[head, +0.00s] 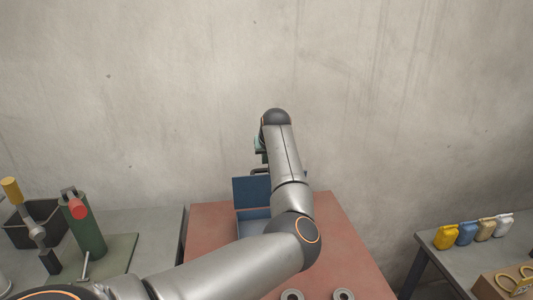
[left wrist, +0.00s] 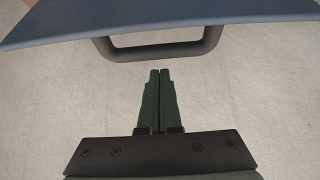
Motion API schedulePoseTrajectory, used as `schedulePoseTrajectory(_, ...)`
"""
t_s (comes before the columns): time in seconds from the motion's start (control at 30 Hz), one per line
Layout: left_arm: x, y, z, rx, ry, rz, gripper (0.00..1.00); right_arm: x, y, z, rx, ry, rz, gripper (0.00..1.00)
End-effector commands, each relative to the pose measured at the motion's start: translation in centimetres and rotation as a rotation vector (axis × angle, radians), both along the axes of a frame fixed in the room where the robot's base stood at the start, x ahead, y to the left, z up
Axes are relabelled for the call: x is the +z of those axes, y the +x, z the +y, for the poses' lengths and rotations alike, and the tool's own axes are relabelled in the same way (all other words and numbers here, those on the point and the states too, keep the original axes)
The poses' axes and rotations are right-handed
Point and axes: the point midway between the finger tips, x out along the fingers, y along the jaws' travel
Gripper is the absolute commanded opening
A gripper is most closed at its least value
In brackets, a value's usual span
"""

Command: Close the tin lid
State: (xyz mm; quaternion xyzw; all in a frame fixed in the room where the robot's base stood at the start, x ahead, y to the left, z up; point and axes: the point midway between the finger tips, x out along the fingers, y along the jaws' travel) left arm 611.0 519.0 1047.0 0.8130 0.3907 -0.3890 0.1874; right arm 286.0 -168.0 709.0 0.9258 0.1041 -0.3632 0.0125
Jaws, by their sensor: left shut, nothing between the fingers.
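The blue tin (head: 249,228) stands on the red-topped table, partly hidden behind my left arm. Its blue lid (head: 248,191) stands up, open, at the back. In the left wrist view the lid (left wrist: 160,20) crosses the top of the picture, with a dark bar handle (left wrist: 208,47) on its edge. My left gripper (left wrist: 160,72) is shut and empty, its fingertips just short of the handle in that picture; I cannot tell if they touch. In the head view the left gripper (head: 260,148) is mostly hidden behind my arm, above the lid. My right gripper is not in view.
Two grey rings (head: 292,295) lie at the near edge of the red table (head: 345,235). A left bench holds a green cylinder (head: 85,230) and a dark bin (head: 35,225). A right table carries several small coloured containers (head: 466,233). A concrete wall (head: 400,100) stands behind.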

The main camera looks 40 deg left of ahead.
Motion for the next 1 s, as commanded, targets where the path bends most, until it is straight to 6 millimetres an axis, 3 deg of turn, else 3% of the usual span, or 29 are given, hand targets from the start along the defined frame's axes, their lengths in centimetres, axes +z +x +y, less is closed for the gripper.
schedulePoseTrajectory(0.33, 0.0, -1.6, -2.0, 0.0, -0.001, 0.001, 0.0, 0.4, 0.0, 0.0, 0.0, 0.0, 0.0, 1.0)
schedulePoseTrajectory(1.0, -0.1, -1.4, -2.1, 0.0, 0.013, -0.007, 0.0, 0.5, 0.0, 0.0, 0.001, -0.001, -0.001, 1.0)
